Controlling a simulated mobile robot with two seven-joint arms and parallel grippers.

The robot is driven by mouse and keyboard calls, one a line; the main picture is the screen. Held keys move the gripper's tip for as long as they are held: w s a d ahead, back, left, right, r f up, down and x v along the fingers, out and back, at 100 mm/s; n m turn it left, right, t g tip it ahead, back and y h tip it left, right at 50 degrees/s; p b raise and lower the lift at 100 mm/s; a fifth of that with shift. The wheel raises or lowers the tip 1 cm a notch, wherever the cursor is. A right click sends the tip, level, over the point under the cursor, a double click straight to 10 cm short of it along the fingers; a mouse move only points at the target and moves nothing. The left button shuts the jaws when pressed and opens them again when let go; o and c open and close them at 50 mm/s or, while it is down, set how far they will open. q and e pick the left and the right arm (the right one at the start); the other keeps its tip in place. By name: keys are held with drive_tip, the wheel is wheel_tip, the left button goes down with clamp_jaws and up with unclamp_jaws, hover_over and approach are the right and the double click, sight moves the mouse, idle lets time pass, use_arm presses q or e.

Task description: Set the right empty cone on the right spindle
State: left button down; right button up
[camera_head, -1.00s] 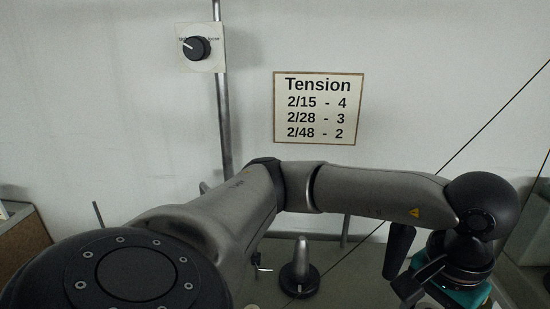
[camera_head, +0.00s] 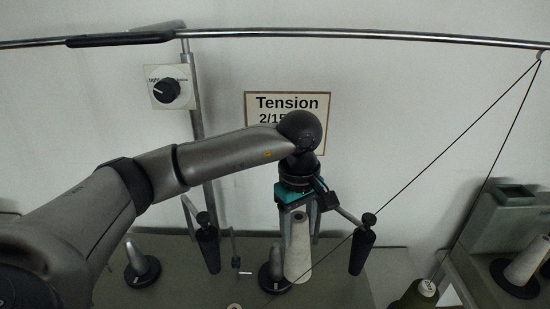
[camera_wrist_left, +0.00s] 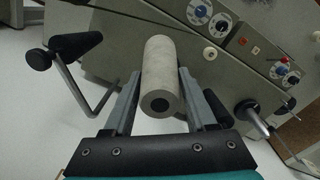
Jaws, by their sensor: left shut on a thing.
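A pale, bare cone (camera_head: 298,258) hangs upright in my left gripper (camera_head: 300,234), which is shut on it; its hollow end faces the camera in the left wrist view (camera_wrist_left: 160,80). The right spindle (camera_head: 274,272), a grey tapered post on a dark round base, stands on the grey table just left of the cone in the head view. The cone partly overlaps the spindle's right side, and the two look apart. I cannot tell the cone's exact height above the table. My right gripper is not in view.
Another spindle (camera_head: 141,266) stands empty on the left. Black-handled rods (camera_head: 207,245) and (camera_head: 363,250) flank the cone. An olive thread cone (camera_head: 415,295) and a pale cone (camera_head: 528,260) stand on the right. Threads slant across the right side; a horizontal rail (camera_head: 350,33) crosses above.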

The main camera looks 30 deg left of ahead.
use_arm(q)
drive_tip(key=w+a+r+n+p, duration=0.3)
drive_tip(key=a+r+n+p, duration=0.3)
drive_tip(key=n+p, duration=0.35)
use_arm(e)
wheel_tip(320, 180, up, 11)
use_arm(q)
drive_tip(key=n+b, duration=0.2)
drive_tip(key=b, duration=0.5)
hover_over(276, 245)
drive_tip(key=shift+s+f, duration=0.1)
drive_tip(key=shift+f, duration=5.15)
drive_tip(key=shift+f+b, duration=2.45)
drive_tip(key=shift+f, duration=0.55)
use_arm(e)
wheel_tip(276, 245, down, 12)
use_arm(q)
drive_tip(key=shift+f+b, duration=0.45)
drive_tip(key=shift+f, duration=0.1)
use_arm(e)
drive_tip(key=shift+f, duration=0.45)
use_arm(q)
drive_tip(key=shift+c, duration=0.6)
unclamp_jaws()
drive_tip(key=shift+r, duration=0.1)
wheel_tip(276, 245, up, 15)
drive_tip(key=shift+b, duration=0.3)
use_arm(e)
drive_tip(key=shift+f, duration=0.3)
